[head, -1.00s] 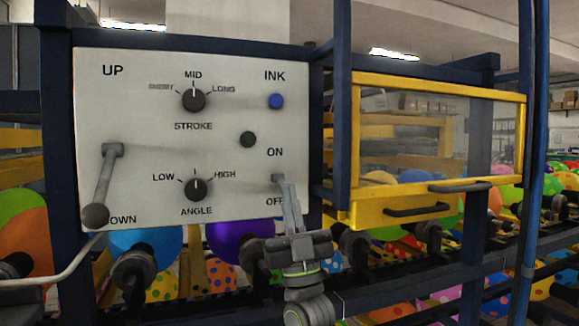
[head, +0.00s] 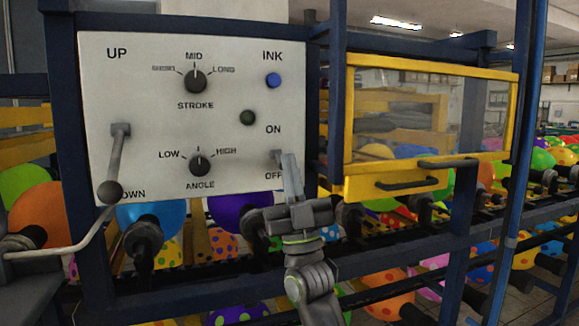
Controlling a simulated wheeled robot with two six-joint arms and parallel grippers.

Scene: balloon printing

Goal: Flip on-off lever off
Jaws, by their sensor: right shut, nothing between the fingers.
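The white control panel (head: 140,72) carries the on-off lever (head: 278,157) at its lower right, between the words ON and OFF. Only the grey base of the lever shows clearly; its rest is hidden behind or merges with the gripper fingers. My right gripper (head: 290,168) comes up from below, with its shut fingers at the lever, over the edge of the word OFF. Whether the fingers touch the lever is not clear. My left gripper is not in view.
A larger up-down lever (head: 115,160) with a dark ball points down at the panel's left. Stroke (head: 195,82) and angle (head: 200,164) knobs, a blue ink button (head: 273,80) and a dark green button (head: 248,117) sit between. A yellow-framed window (head: 430,121) stands right.

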